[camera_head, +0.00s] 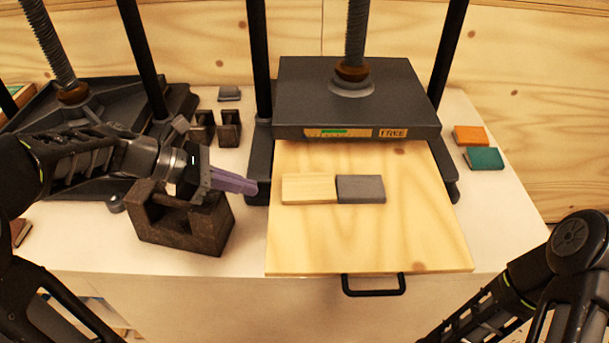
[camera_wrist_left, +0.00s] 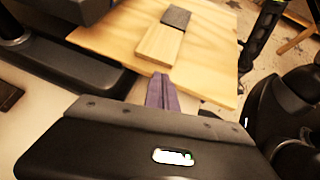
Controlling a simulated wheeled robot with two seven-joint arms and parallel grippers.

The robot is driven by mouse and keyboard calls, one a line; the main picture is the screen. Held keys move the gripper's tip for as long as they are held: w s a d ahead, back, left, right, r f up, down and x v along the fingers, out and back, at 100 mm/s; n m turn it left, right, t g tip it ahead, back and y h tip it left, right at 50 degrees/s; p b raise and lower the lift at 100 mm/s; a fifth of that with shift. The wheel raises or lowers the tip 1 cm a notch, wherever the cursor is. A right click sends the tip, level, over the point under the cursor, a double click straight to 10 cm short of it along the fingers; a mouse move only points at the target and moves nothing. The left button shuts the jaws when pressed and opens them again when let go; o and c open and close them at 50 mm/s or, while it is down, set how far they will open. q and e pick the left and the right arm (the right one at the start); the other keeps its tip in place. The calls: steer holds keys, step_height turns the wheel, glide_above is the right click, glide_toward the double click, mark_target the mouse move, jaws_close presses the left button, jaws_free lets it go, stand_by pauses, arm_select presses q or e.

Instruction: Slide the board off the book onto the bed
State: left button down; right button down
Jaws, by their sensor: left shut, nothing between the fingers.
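A pale wooden board (camera_head: 308,189) lies on the wide wooden bed (camera_head: 365,245) of the press. A grey book (camera_head: 360,189) lies on the bed at the board's right end. The two look end to end; I cannot tell whether their edges touch. In the left wrist view the board (camera_wrist_left: 160,45) is nearer and the book (camera_wrist_left: 176,17) is beyond it. My left gripper (camera_head: 248,188), with purple fingers, is shut and empty, just left of the board and apart from it. Its fingers (camera_wrist_left: 163,90) point toward the board's near end. My right gripper is out of view.
A dark notched block (camera_head: 180,225) stands beneath my left gripper. The press plate (camera_head: 355,95), labelled FREE, hangs over the back of the bed between posts. Orange (camera_head: 470,135) and teal (camera_head: 484,158) books lie at the right. The bed's front is clear above a black handle (camera_head: 373,290).

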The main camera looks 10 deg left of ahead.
arm_select(q)
steer(key=p, duration=0.3)
glide_toward(317, 187)
steer(key=x, duration=0.6)
steer(key=shift+w+d+r, duration=0.3)
steer(key=shift+d+r, duration=0.05)
steer(key=shift+f+b, duration=0.4)
steer(key=shift+b, duration=0.15)
steer(key=shift+s+f, duration=0.1)
steer(key=shift+s, duration=0.05)
